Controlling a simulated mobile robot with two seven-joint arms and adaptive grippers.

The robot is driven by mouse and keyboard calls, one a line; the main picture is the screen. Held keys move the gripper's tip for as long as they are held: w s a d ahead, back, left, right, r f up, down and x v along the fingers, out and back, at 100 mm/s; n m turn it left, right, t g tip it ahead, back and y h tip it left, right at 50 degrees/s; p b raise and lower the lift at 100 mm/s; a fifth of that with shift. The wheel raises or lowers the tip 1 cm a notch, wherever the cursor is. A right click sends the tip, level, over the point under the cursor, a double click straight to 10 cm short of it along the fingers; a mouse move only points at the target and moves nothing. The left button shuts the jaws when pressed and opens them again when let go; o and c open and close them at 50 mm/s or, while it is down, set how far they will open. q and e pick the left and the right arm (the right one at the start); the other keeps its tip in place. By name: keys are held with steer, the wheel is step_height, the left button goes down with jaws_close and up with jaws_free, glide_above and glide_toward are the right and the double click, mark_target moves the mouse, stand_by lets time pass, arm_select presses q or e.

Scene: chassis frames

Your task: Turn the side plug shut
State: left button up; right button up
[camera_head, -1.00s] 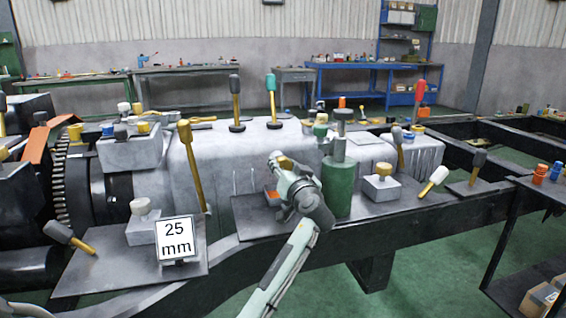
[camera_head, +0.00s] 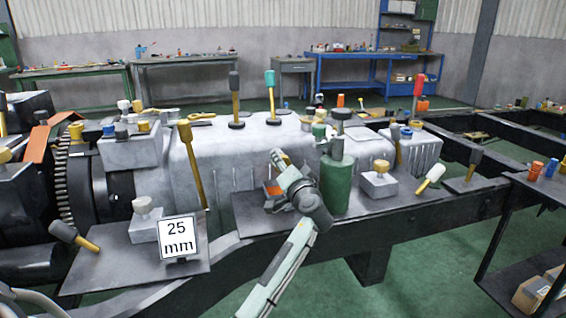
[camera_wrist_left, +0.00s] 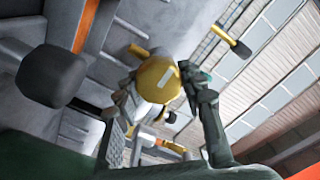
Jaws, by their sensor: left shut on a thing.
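The side plug shows in the left wrist view as a round yellow cap (camera_wrist_left: 157,80) with a short white mark on its face. My left gripper (camera_head: 276,180) is at the side of the grey housing (camera_head: 232,150), just left of the green cylinder (camera_head: 336,188). In the left wrist view, its fingers (camera_wrist_left: 168,98) are around the plug, shut on it. In the head view I cannot make out the plug, which seems hidden by the gripper. My right gripper is not in view.
A "25 mm" sign (camera_head: 178,239) stands on the left plate (camera_head: 105,265). Several mallets stand or lie around, one with a dark head (camera_head: 62,231). A small grey block (camera_head: 378,186) sits right of the cylinder. An orange piece (camera_head: 273,189) is close by my gripper.

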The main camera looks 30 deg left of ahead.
arm_select(q)
steer(key=o, duration=1.2)
steer(key=shift+s+d, duration=0.1)
steer(key=shift+d, duration=0.1)
steer(key=v, duration=1.1)
steer(key=shift+s+d, duration=0.2)
steer(key=shift+s, duration=0.05)
